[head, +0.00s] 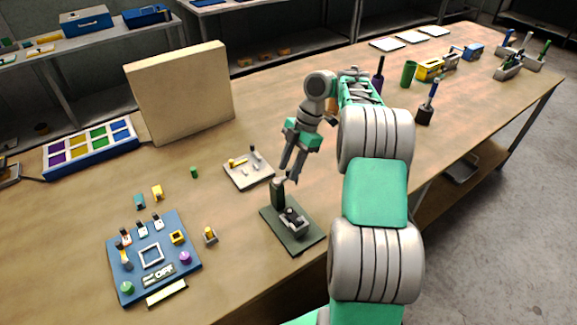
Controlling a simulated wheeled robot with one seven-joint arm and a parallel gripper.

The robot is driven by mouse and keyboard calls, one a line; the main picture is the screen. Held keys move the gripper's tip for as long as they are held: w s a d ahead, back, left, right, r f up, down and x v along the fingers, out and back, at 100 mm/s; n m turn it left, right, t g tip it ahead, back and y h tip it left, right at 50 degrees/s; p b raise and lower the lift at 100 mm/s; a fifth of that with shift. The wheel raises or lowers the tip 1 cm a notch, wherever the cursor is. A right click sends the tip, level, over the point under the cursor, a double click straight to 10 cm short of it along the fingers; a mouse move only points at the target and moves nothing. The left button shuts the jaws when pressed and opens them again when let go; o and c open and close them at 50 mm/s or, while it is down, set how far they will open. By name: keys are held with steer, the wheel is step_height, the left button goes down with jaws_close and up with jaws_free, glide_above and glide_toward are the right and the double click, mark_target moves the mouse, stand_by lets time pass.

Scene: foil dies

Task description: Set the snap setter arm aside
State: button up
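The snap setter stands on a dark green base plate (311,239) near the table's front edge. I cannot tell for sure which part is the arm. My gripper (289,174) points down just above the setter's back end, with its fingers apart. No held object shows between the fingers. Whether a fingertip touches the upright piece is too small to tell.
A pale tray of small parts (249,180) lies just left of my gripper. A blue board with fittings (188,273) is at front left. A tan panel (181,94) stands behind. A dark block with a tool (425,113) is at right. Bare wood lies left of the setter.

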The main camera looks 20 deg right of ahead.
steer(key=p+v, duration=0.6)
steer(key=v, duration=0.2)
steer(key=shift+p, duration=0.4)
steer(key=shift+f, duration=0.1)
